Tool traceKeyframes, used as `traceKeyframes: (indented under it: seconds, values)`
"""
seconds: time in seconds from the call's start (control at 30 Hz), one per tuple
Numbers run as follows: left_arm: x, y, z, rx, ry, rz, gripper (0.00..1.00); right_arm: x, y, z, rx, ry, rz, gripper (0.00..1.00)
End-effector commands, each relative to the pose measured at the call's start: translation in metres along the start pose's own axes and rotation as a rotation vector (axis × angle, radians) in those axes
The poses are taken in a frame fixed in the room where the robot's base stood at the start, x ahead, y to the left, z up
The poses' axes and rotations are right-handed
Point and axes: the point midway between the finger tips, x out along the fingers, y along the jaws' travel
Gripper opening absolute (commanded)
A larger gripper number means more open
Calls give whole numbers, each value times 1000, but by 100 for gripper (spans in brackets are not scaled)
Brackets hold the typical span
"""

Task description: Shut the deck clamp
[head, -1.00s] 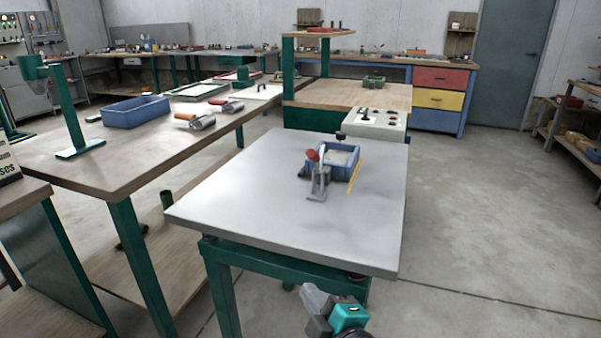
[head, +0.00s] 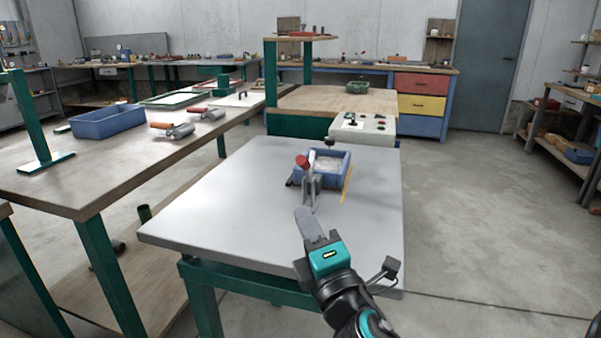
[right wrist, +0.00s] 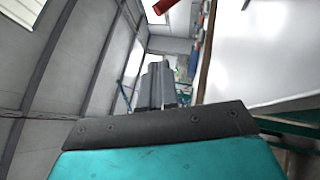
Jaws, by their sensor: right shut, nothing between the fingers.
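The deck clamp (head: 309,191) stands on the grey deck (head: 210,215), in front of a blue bin. Its lever stands up, with a red grip (head: 302,161) at the top. In the right wrist view a red piece, likely that grip (right wrist: 172,5), shows at the top edge. My right gripper (head: 304,211) is shut and empty, just in front of the clamp's base in the picture; I cannot tell the exact gap. Its closed fingers show in the right wrist view (right wrist: 158,78). My left gripper is out of view.
The blue bin (head: 345,180) with pale contents sits behind the clamp, beside a yellow strip (head: 346,186). A control box (head: 362,130) stands past the deck's far edge. The deck's left side is clear. A wooden bench (head: 110,165) runs along the left.

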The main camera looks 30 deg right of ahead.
Motion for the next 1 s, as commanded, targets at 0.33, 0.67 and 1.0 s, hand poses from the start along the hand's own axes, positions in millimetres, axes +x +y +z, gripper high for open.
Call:
traceKeyframes:
  seconds: [0.33,0.67,1.0]
  values:
    - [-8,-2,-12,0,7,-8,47,68,3,1,-1,-1,3,0]
    - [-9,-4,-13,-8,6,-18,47,102,1,25,-2,0,0,0]
    - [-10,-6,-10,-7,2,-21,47,106,0,29,1,0,-1,0]
